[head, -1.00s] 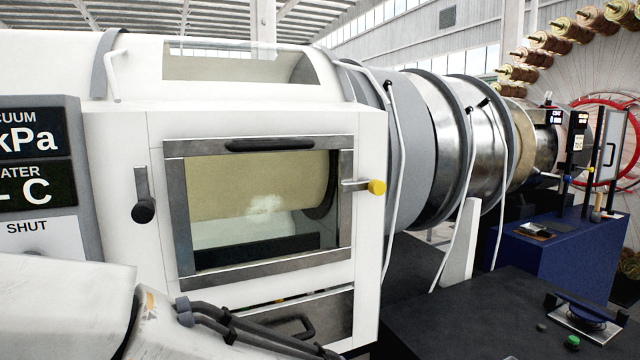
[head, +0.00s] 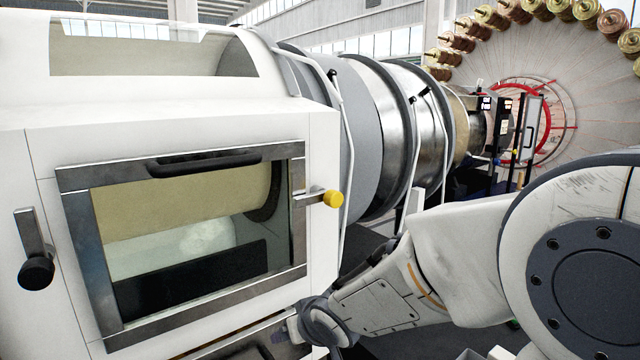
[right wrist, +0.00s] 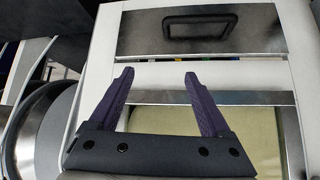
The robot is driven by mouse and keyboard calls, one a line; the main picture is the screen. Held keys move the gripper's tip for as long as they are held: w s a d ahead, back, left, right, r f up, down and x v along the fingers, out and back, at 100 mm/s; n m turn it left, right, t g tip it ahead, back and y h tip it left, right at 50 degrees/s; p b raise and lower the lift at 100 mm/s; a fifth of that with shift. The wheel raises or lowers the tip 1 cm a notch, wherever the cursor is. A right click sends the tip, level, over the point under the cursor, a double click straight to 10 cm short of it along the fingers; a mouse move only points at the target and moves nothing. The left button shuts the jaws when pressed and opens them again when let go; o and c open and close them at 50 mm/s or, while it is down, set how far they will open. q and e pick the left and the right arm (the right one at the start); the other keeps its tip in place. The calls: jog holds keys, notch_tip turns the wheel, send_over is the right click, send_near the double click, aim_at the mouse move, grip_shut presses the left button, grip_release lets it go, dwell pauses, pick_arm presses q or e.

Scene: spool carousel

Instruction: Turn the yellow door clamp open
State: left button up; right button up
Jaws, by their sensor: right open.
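The yellow door clamp (head: 333,198) is a yellow knob on a short metal bar. The bar lies roughly level at the right edge of the oven-like door (head: 78,250), which is shut. The clamp is not clearly seen in the right wrist view. My right gripper (right wrist: 157,75) is open and empty, its purple fingers spread in front of the machine's face near the door's metal frame (right wrist: 240,97). My left gripper is not in view.
A black knob on a lever (head: 36,270) is left of the door. A drawer with a dark handle (right wrist: 200,26) shows in the right wrist view, which looks upside down. A white pipe (head: 345,150) and large metal drum (head: 350,80) stand right of the clamp.

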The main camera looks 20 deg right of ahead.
jog(key=w+d+r+m+t+p, duration=0.1)
jog(key=w+d+r+t+p, duration=0.1)
jog(key=w+d+r, duration=0.3)
jog(key=m+t+y+p, duration=0.2)
jog(key=t+y+p, duration=0.2)
jog(key=t+p, duration=0.25)
send_near(338, 199)
jog(key=b, duration=0.1)
jog(key=p+x, duration=0.3)
jog(key=x, duration=0.6)
jog(key=shift+w+a+r+p, duration=0.1)
jog(key=shift+w+a+p, duration=0.05)
jog(key=shift+p, duration=0.2)
jog(key=shift+w+a, duration=0.15)
jog(key=shift+w, duration=0.35)
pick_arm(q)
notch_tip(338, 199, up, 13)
pick_arm(e)
grip_shut()
